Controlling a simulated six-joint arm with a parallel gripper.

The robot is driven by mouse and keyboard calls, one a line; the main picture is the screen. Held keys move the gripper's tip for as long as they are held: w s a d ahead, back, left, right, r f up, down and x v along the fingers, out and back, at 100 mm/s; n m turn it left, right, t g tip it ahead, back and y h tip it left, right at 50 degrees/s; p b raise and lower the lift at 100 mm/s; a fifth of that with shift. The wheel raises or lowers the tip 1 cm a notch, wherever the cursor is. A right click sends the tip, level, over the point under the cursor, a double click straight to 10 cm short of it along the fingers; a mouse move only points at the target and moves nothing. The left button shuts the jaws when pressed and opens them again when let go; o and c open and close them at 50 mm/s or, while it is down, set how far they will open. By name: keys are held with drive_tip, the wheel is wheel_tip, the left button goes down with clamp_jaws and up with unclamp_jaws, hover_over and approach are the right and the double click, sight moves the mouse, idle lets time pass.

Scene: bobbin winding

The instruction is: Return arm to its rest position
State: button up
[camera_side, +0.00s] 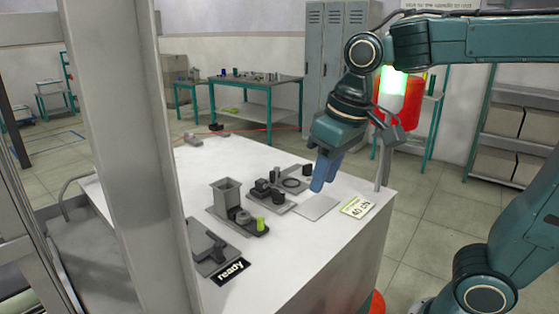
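My gripper (322,186) hangs above the right part of the white table (330,262), with its blue fingers pointing down and slightly left. The fingers overlap in this view, so I cannot tell whether they are open or shut. No held object shows at the tips. A flat grey plate (315,207) lies on the table just below and left of the fingertips. My upper arm reaches in from the right, well above the table.
Grey fixtures with a square hopper (226,198), a yellow-green piece (261,224) and black parts (262,184) stand mid-table. A "ready" sign (230,270) and a "40 ch" card (357,207) lie near the edges. A grey pillar (130,150) blocks the left. A red-green lamp (393,80) stands behind my arm.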

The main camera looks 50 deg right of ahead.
drive_tip(key=s+d+f+t, duration=0.1)
drive_tip(key=s+d, duration=0.1)
drive_tip(key=s, duration=0.2)
drive_tip(key=s+d+f+t, duration=0.1)
drive_tip(key=s+f, duration=0.1)
drive_tip(key=s, duration=0.3)
drive_tip(key=shift+s+d+f+t, duration=0.15)
drive_tip(key=shift+d+f+t, duration=0.15)
drive_tip(key=shift+d+t, duration=0.1)
